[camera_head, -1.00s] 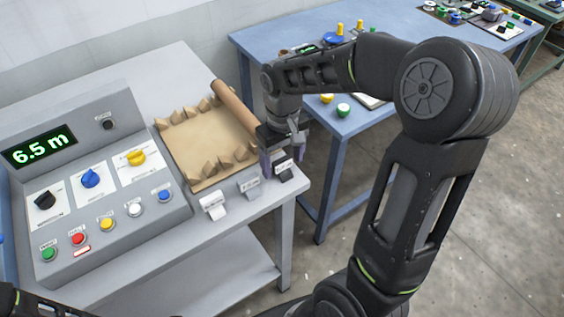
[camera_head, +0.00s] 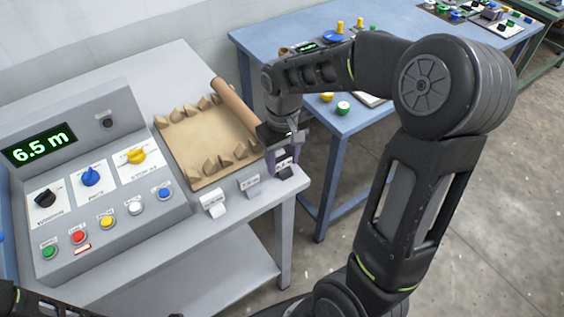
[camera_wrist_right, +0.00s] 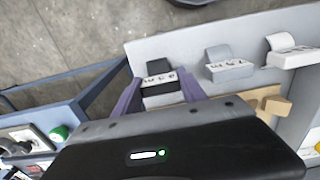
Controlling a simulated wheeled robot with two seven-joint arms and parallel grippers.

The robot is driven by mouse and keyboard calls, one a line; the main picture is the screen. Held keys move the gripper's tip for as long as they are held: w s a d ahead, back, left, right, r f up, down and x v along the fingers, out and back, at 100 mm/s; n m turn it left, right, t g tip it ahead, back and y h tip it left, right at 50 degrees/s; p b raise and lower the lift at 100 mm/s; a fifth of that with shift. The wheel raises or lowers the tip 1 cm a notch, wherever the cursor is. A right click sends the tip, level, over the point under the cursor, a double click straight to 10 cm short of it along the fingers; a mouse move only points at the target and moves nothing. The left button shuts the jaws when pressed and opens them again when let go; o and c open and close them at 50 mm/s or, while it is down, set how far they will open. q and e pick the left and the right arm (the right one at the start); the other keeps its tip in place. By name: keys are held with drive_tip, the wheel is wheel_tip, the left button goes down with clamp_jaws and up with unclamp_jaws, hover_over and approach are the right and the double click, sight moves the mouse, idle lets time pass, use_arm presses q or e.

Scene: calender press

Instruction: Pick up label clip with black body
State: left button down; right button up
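The label clip with the black body (camera_head: 286,171) sits at the right front corner of the grey table, its white label facing up. My right gripper (camera_head: 282,160) is over it with purple fingers on its two sides. In the right wrist view the black clip (camera_wrist_right: 162,93) lies between the fingers of my right gripper (camera_wrist_right: 163,86), which look closed against its sides. The clip appears to be still at the table edge. Of my left arm only a dark part shows at the bottom left; its gripper is out of view.
A grey clip (camera_head: 249,185) and a white clip (camera_head: 213,203) stand along the same edge. Behind them lies a tan sheet (camera_head: 205,140) with a roller (camera_head: 234,107) and several wedge pieces. A control panel (camera_head: 95,190) reads 6.5 m. A blue table (camera_head: 400,50) stands behind.

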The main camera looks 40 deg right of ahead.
sight(283, 159)
drive_tip(key=c, duration=0.8)
wheel_tip(283, 159, up, 10)
drive_tip(key=shift+r+b, duration=0.1)
drive_tip(key=shift+b, duration=0.4)
